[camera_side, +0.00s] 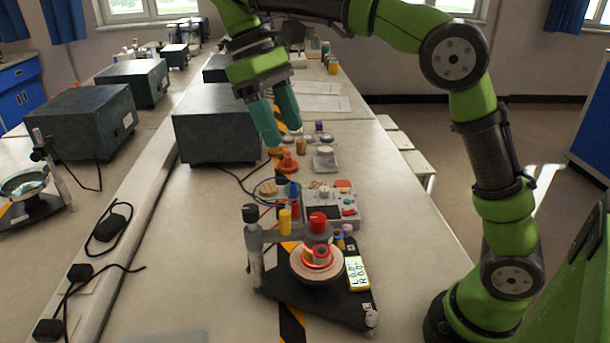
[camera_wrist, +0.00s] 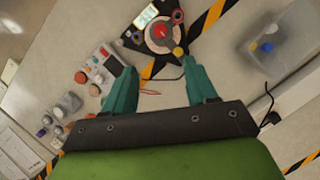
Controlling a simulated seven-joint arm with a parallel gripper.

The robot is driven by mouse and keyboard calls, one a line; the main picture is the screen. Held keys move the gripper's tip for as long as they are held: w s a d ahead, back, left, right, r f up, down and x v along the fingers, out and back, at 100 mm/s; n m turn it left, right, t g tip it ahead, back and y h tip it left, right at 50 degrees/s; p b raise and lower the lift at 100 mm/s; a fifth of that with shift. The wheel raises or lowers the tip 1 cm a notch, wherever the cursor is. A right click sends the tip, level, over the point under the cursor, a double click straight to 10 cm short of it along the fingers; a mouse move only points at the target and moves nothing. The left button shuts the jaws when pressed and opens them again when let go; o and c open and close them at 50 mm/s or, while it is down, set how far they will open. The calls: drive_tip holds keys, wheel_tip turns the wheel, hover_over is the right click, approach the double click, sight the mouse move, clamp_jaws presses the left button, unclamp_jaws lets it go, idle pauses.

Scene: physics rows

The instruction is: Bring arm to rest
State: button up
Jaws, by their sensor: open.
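My green arm reaches over the bench from the right in the side view. My gripper (camera_side: 281,142) has teal fingers, points down and is open, with nothing seen between the fingers. It hangs above the bench, behind the lab device in the picture. In the wrist view my gripper (camera_wrist: 163,75) shows its two fingers spread apart over bare bench and part of a striped strip. The device (camera_side: 312,275) has a dark triangular base, a round glowing centre with a red knob and a small display. It also shows in the wrist view (camera_wrist: 160,34), beyond the fingertips.
A control box (camera_side: 322,205) with knobs stands behind the device. Small knobs and weights (camera_side: 325,157) stand farther back. Dark boxes (camera_side: 215,123) line the left side. A translucent bin (camera_wrist: 265,42) is at the upper right in the wrist view. The front right bench is clear.

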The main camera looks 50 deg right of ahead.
drive_tip(key=s+d+f+t+h, duration=0.1)
drive_tip(key=s+d+f+t, duration=0.15)
drive_tip(key=d+f, duration=0.25)
drive_tip(key=s+d+f+m+t+y, duration=0.1)
drive_tip(key=s+f+m+t+y, duration=0.1)
drive_tip(key=s+m+t, duration=0.1)
drive_tip(key=s+f+m+t+y, duration=0.2)
drive_tip(key=s+m+t, duration=0.1)
drive_tip(key=s+t, duration=0.3)
drive_tip(key=shift+s+d, duration=0.35)
drive_tip(key=shift+s, duration=0.35)
